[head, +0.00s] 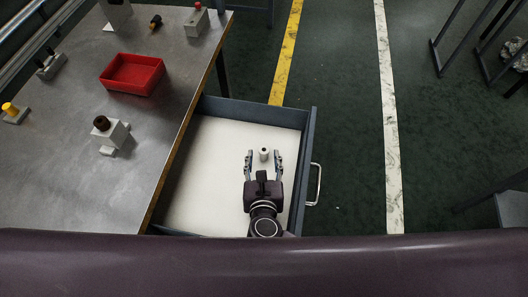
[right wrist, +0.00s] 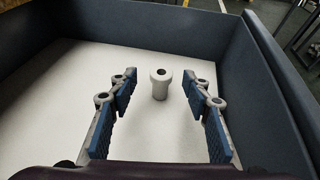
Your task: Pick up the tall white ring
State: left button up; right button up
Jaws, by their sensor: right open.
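The tall white ring (head: 264,154) stands upright on the white floor of an open drawer (head: 207,165). In the right wrist view the ring (right wrist: 160,84) is a pale cylinder with a wider top and a dark hole. My right gripper (head: 264,155) is open inside the drawer, with its fingers pointing away from me. In the right wrist view its blue finger pads (right wrist: 160,103) stand left and right of the ring's line. The ring appears just ahead of or between the fingertips, touching neither. My left gripper is not in view.
Dark drawer walls (right wrist: 262,75) rise around the ring, the right one close to my right finger. A metal table (head: 80,150) on the left carries a red bin (head: 133,73) and several small fixtures. The drawer floor left of my gripper is bare.

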aim_at(264, 149)
jog(key=x, duration=0.4)
jog(key=shift+w, duration=0.15)
jog(key=shift+d, duration=0.1)
jog(key=c, duration=1.1)
grip_shut()
jog(key=shift+r, duration=0.15)
